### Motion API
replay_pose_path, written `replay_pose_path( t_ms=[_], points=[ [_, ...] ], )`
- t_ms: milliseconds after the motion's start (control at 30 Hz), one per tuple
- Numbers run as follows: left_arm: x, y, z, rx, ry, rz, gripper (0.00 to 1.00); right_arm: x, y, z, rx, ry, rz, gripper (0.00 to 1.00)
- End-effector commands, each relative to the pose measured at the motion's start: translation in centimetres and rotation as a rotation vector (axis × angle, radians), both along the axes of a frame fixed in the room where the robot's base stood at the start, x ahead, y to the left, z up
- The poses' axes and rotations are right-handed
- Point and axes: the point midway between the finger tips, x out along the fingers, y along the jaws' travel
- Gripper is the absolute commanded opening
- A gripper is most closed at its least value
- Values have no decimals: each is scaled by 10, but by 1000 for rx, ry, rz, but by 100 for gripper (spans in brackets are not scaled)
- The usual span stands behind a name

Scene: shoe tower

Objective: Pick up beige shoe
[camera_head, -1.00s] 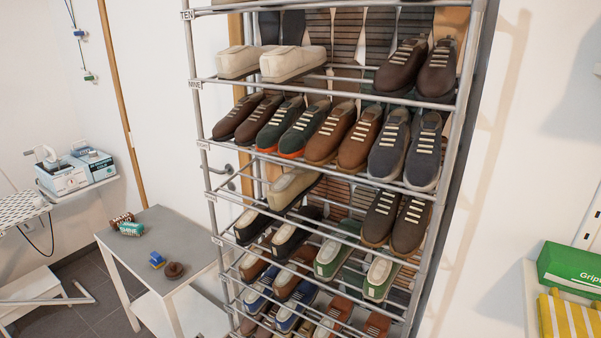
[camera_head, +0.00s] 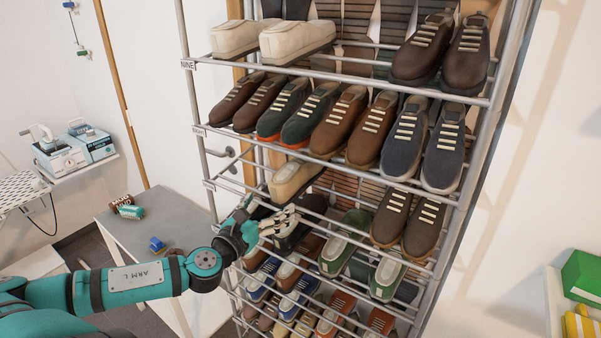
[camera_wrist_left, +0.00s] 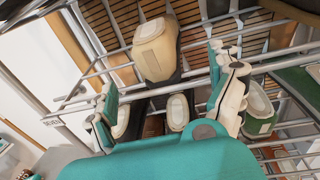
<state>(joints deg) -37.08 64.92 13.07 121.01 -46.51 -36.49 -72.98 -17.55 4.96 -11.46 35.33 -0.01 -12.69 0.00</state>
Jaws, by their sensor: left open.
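A single beige shoe (camera_head: 294,181) with a dark sole sits on the rack's left side, above a pair of black shoes and below the brown and green shoes. In the left wrist view the beige shoe (camera_wrist_left: 156,50) shows its rounded end, just beyond and between my open fingers. My left gripper (camera_head: 272,222) is open and empty, just below and in front of this shoe, covering part of the black shoes. It also shows in the left wrist view (camera_wrist_left: 163,75), fingers spread left and right. Two more beige shoes (camera_head: 298,40) (camera_head: 240,38) stand on the upper shelf. My right gripper is not in view.
The metal rack's bars (camera_head: 205,110) run close around my gripper. Black shoes (camera_wrist_left: 178,112) lie below the beige one. Brown shoes (camera_head: 408,220) stand to its right. A grey table (camera_head: 165,228) with small items is at the left.

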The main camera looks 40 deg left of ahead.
Motion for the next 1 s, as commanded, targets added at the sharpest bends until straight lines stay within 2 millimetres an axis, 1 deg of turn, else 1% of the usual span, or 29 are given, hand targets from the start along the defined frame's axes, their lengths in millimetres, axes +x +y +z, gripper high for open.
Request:
replay_pose_path(
  t_ms=[33,100,200,300,567,833,1000],
  points=[
    [9,1,1,0,-4,-1,92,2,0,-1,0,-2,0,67],
    [19,4,2,2,-4,0,92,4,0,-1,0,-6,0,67],
    [29,6,1,-3,-3,2,92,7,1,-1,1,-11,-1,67],
    [36,8,0,-5,-2,2,92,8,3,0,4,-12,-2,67],
    [45,10,1,-3,0,1,92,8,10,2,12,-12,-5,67],
    [73,16,8,-6,-3,3,92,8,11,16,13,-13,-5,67],
    [88,19,5,-5,0,2,92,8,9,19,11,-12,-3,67]
  ],
)
